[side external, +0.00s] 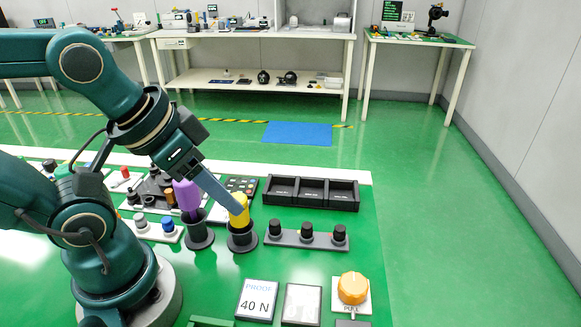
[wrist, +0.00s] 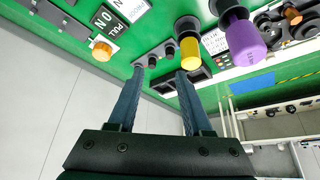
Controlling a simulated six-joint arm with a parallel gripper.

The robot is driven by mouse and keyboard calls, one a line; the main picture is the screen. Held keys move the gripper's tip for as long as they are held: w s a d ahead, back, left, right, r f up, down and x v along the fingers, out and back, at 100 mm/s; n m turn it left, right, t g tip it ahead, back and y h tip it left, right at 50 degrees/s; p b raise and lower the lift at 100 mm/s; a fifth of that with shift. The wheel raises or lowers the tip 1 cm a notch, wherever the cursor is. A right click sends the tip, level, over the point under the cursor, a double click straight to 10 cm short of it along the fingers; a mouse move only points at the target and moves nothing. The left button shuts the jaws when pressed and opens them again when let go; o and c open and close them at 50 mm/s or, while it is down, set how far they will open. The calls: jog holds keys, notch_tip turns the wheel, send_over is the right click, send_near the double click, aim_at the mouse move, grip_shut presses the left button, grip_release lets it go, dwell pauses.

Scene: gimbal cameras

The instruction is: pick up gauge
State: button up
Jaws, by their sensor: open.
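Nothing in view is clearly labelled as the gauge. A yellow-topped piece (side external: 240,221) stands upright in a round black holder (side external: 242,241). A purple-topped piece (side external: 186,198) stands upright in a similar holder (side external: 199,234) to its left. My gripper (side external: 238,208) is open, its fingers overlapping the yellow piece in the side view. In the wrist view, my gripper (wrist: 160,72) has empty space between its fingertips. There the yellow piece (wrist: 190,54) shows just beyond the right fingertip, outside the gap, and the purple piece (wrist: 244,42) is farther right. Contact cannot be told.
A three-compartment black tray (side external: 311,205) lies behind. A grey strip with black knobs (side external: 306,241) is right of the yellow piece. An orange knob (side external: 353,288) and a 40 N sign (side external: 257,300) stand in front. Green tabletop is clear at far right.

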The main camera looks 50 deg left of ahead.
jog(key=o, duration=0.5)
jog(key=shift+c, duration=0.2)
jog(key=m+g+y, duration=0.5)
jog(key=m+y, duration=0.5)
jog(key=m, duration=0.6)
send_over(242, 218)
jog(key=f, duration=0.3)
jog(key=s+f, duration=0.1)
jog(key=f, duration=0.1)
jog(key=shift+a, duration=0.25)
jog(key=d+f+m, duration=0.1)
jog(key=f+m+t+y, duration=0.1)
jog(key=w+d+f+m, duration=0.1)
jog(key=shift+d+f+m+y, duration=0.3)
jog(key=shift+f+y, duration=0.05)
jog(key=shift+y, duration=0.05)
jog(key=shift+s+d+f+m+t, duration=0.15)
jog(key=shift+s+f+m+t, duration=0.15)
jog(key=shift+f+t, duration=0.1)
jog(key=shift+x, duration=2.4)
